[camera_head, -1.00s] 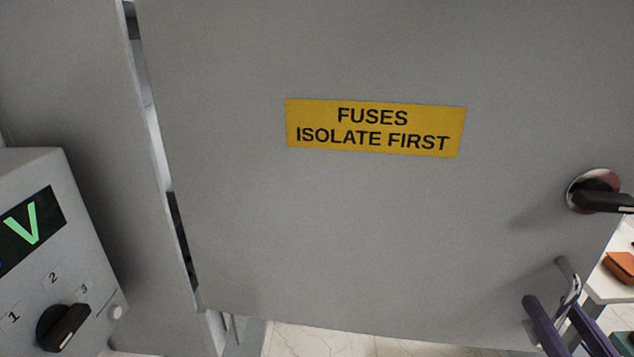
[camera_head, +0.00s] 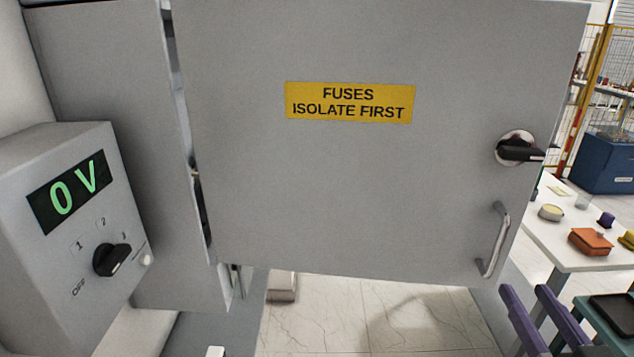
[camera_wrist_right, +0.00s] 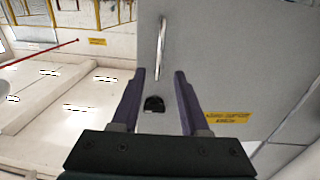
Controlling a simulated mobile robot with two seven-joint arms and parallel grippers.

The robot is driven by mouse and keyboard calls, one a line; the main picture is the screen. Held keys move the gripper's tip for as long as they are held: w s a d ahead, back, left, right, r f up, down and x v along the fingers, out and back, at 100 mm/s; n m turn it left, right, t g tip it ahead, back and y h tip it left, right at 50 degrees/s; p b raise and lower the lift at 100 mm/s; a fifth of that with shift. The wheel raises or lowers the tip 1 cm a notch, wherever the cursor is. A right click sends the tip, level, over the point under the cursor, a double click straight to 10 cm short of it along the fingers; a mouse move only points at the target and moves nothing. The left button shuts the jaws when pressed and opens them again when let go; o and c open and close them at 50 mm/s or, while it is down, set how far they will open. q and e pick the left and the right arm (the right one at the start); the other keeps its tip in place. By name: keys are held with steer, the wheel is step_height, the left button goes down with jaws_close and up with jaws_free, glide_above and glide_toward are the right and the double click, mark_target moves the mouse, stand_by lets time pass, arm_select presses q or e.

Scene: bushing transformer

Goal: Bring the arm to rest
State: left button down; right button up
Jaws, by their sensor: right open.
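My right gripper (camera_head: 524,290) shows two purple fingers at the lower right of the head view. It is open with nothing between the fingers. The grey cabinet door (camera_head: 350,190) fills the middle, with a yellow "FUSES ISOLATE FIRST" label (camera_head: 350,102). Its metal bar handle (camera_head: 499,240) is just above the fingertips in the head view. In the right wrist view the handle (camera_wrist_right: 161,48) is beyond the open fingers (camera_wrist_right: 160,73), seemingly apart from them. A black rotary knob (camera_head: 519,150) sits above the handle. My left gripper is out of view.
A grey meter box (camera_head: 75,270) reading "0 V" stands at left, with a black selector dial (camera_head: 112,259). A narrow gap runs along the door's left edge. At right are a white table (camera_head: 560,240) with an orange item (camera_head: 590,241) and a blue bin (camera_head: 606,163).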

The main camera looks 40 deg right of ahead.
steer(key=shift+w+d, duration=0.1)
steer(key=shift+w, duration=0.15)
steer(key=w+a+r+n+g+y+p, duration=0.1)
steer(key=w+a+n+y+p, duration=0.15)
steer(key=w+a+y, duration=0.35)
steer(key=w+a+r+n+g+y+p, duration=0.2)
steer(key=w+a+n+y, duration=0.15)
steer(key=a, duration=0.35)
steer(key=s+a+r+n+g+y+p, duration=0.1)
steer(key=s+a+r+n+g, duration=0.1)
steer(key=s, duration=0.4)
steer(key=s+a+r+n+g+y+p, duration=0.1)
steer(key=s+a+r+g, duration=0.3)
steer(key=s+a+g, duration=0.1)
steer(key=shift+s+a+r+n+p, duration=0.15)
steer(key=shift+s+a+n+p, duration=0.2)
steer(key=shift+s, duration=0.25)
stand_by(0.5)
